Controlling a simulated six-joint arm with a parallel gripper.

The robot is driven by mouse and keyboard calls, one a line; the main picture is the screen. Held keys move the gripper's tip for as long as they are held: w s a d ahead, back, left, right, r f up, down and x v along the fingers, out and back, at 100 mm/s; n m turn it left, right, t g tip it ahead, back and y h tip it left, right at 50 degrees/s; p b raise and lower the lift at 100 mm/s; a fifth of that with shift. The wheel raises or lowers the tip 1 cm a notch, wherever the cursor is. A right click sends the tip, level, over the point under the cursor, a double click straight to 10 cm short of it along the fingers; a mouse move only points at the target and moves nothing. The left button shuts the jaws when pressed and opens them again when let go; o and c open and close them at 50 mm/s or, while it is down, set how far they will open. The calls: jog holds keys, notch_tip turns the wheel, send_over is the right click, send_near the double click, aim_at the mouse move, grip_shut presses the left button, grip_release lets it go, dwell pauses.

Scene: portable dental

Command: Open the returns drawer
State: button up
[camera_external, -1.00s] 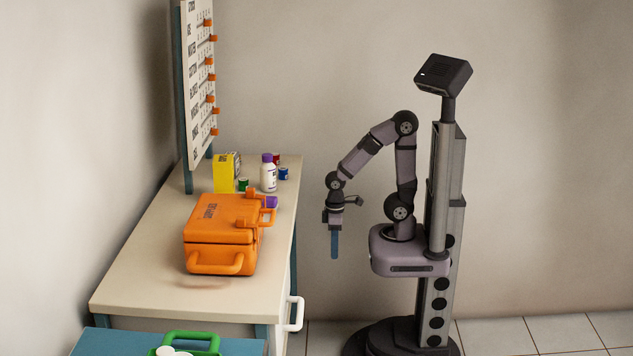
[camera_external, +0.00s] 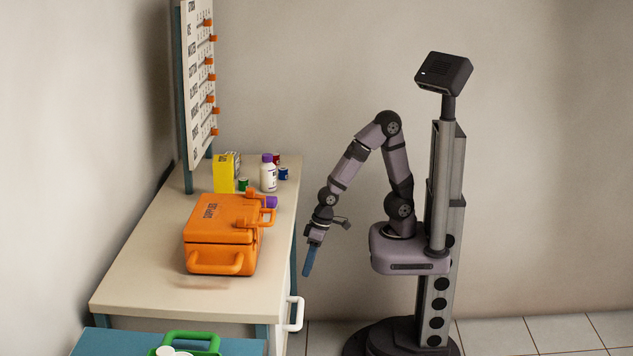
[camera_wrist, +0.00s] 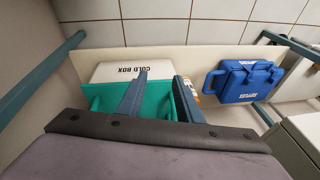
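A white drawer handle (camera_external: 295,313) stands out from the right side of the cream-topped desk, low near its front corner. Little of the drawer front shows, and no label on it can be read. My gripper (camera_external: 308,272) hangs tilted downward just right of the desk's right edge, above and apart from the handle. In the wrist view its two blue fingers are spread with nothing between them, so my gripper (camera_wrist: 161,80) is open.
On the desk (camera_external: 130,285) stand an orange case (camera_external: 222,225), a yellow box (camera_external: 222,173) and bottles. The wrist view shows a white cold box (camera_wrist: 110,72), a green container (camera_wrist: 100,98) and a blue case (camera_wrist: 243,80) below. Wall space behind the arm is clear.

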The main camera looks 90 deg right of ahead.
jog(key=w+a+m+t+y, duration=0.1)
jog(key=w+a+t+y, duration=0.15)
jog(key=a, duration=0.95)
jog(key=m+t+y+b, duration=0.1)
jog(key=m+t+y, duration=0.5)
jog(key=m+y, duration=0.2)
send_near(301, 313)
jog(key=w+a+f, duration=0.1)
jog(key=w+a, duration=0.1)
jog(key=shift+b+x, duration=0.75)
jog(key=shift+x, duration=2.9)
jog(key=shift+f, duration=0.1)
jog(key=shift+c, duration=0.5)
jog(key=shift+s, duration=0.1)
grip_shut()
